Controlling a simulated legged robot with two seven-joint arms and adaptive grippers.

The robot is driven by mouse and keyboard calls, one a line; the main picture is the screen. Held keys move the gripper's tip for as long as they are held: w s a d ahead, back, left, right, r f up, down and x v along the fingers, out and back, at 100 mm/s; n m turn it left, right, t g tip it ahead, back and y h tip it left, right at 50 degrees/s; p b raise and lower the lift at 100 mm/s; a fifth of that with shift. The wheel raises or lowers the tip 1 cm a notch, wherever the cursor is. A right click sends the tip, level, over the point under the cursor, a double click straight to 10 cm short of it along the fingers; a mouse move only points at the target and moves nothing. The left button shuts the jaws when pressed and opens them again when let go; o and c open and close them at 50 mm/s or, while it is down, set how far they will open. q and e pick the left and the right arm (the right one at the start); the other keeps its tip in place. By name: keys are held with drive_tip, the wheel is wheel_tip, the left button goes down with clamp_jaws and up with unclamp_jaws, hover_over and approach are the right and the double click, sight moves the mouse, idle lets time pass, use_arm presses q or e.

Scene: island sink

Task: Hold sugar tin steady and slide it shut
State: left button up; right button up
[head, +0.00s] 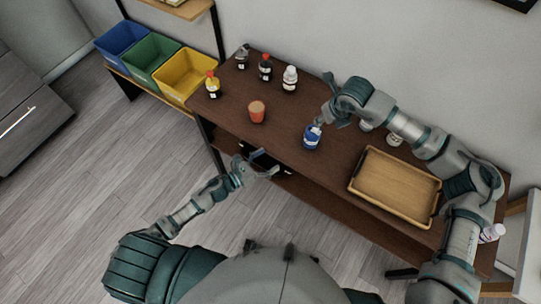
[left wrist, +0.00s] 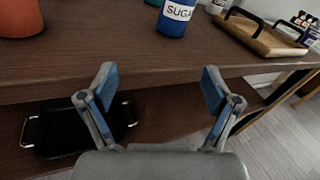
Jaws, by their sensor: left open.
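The blue sugar tin (head: 312,139) stands upright on the brown table near its front edge. In the left wrist view the tin (left wrist: 174,18) shows a white label reading "SUGA", and its top is cut off. My left gripper (head: 264,166) is open and empty, in front of the table and apart from the tin. Its two blue-padded fingers (left wrist: 158,90) are spread wide in the left wrist view, below the tabletop edge. My right gripper (head: 322,118) is at the tin's top from behind. Whether it touches the tin or its lid, and how its fingers stand, cannot be made out.
A red-orange cup (head: 257,113) stands left of the tin. A wooden tray (head: 395,187) lies to the right. Several bottles (head: 265,68) stand at the back left. A black handled tray (left wrist: 80,130) is on the lower shelf. Coloured bins (head: 185,75) stand beyond the table's left end.

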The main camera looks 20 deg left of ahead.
sight(312, 136)
use_arm(q)
drive_tip(key=w+d+r+m, duration=0.1)
drive_tip(key=w+d, duration=0.3)
drive_tip(key=w+d+r+m+h, duration=0.1)
drive_tip(key=w+d, duration=0.3)
drive_tip(key=d, duration=0.1)
drive_tip(key=w+d+r+m, duration=0.1)
drive_tip(key=w+d, duration=0.3)
drive_tip(key=shift+w+d, duration=0.25)
drive_tip(key=shift+d, duration=0.1)
drive_tip(key=c, duration=1.3)
drive_tip(key=shift+c, duration=0.2)
